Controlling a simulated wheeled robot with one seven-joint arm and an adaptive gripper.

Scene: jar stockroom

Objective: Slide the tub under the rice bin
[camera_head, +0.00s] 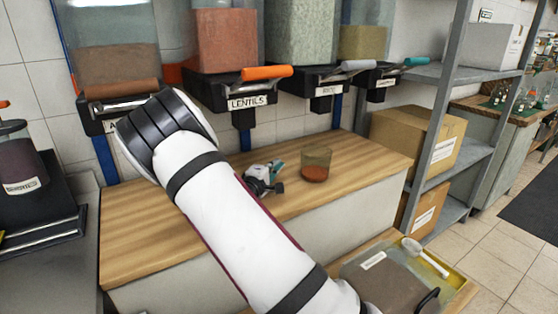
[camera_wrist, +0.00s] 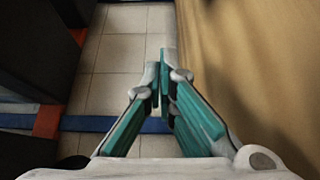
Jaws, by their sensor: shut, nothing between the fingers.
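The tub (camera_head: 317,166) is a small clear container with reddish-brown contents. It stands upright on the wooden counter, in front of the wall bins. The rice bin (camera_head: 300,36) is the pale-filled wall bin with a grey handle (camera_head: 358,66), right of the lentils bin; its label (camera_head: 327,90) is small. My gripper (camera_head: 277,168) is just left of the tub, low over the counter, and looks apart from it. In the wrist view its teal fingers (camera_wrist: 161,72) are shut with nothing between them. The tub does not show in the wrist view.
The lentils bin (camera_head: 226,40) with its orange handle and a teal-handled bin (camera_head: 362,42) flank the rice bin. The wooden counter (camera_head: 365,160) is clear right of the tub. Cardboard boxes (camera_head: 408,136) stand on the metal shelf. A tray with a scoop (camera_head: 425,258) is at lower right.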

